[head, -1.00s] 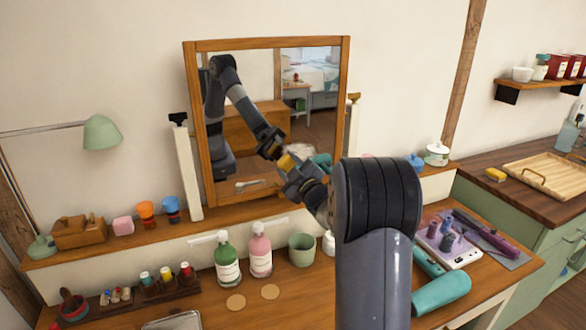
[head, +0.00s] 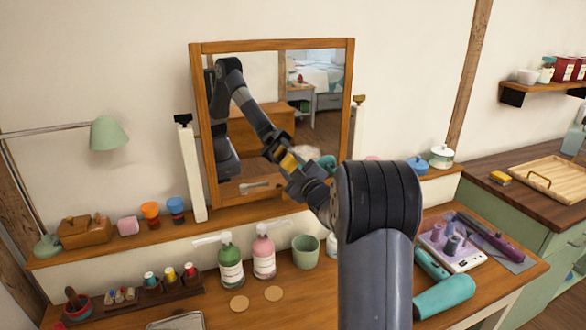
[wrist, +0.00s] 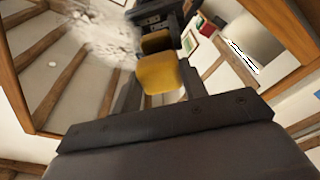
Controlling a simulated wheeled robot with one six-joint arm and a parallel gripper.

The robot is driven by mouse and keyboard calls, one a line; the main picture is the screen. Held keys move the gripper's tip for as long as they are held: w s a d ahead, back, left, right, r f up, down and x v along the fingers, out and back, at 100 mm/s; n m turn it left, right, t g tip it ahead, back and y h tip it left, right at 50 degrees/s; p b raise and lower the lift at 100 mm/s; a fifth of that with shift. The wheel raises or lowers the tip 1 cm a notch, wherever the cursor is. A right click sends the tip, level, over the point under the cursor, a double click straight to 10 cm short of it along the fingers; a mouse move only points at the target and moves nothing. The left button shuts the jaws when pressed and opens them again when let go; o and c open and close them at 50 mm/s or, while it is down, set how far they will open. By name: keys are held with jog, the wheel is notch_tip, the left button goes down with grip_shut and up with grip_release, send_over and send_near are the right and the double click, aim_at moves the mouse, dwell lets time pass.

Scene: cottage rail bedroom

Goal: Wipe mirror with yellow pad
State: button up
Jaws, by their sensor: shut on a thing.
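The mirror (head: 262,80) stands upright in a wooden frame on the dresser's back ledge. A cloudy whitish smudge (wrist: 95,35) lies on its glass in the wrist view, left of the pad; part of it also shows in the head view (head: 306,152). My gripper (head: 291,166) is shut on the yellow pad (wrist: 160,74) and holds it before the lower part of the glass. The pad's reflection shows just beyond it in the wrist view. I cannot tell whether the pad touches the glass.
A green pump bottle (head: 230,262), a pink pump bottle (head: 264,256) and a green cup (head: 306,252) stand on the dresser below the mirror. A green lamp (head: 107,134) is left. A teal hair dryer (head: 445,293) lies right. Another yellow block (head: 500,177) lies on the side counter.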

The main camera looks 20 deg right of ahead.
aim_at(312, 154)
jog(key=shift+w, duration=0.75)
jog(key=shift+s+d+p, duration=0.1)
jog(key=shift+d+p, duration=0.65)
jog(key=shift+d, duration=4.95)
jog(key=shift+f, duration=0.1)
jog(key=shift+a+b, duration=1.1)
jog(key=shift+a, duration=0.2)
jog(key=shift+a+b, duration=1.6)
jog(key=shift+a, duration=1.05)
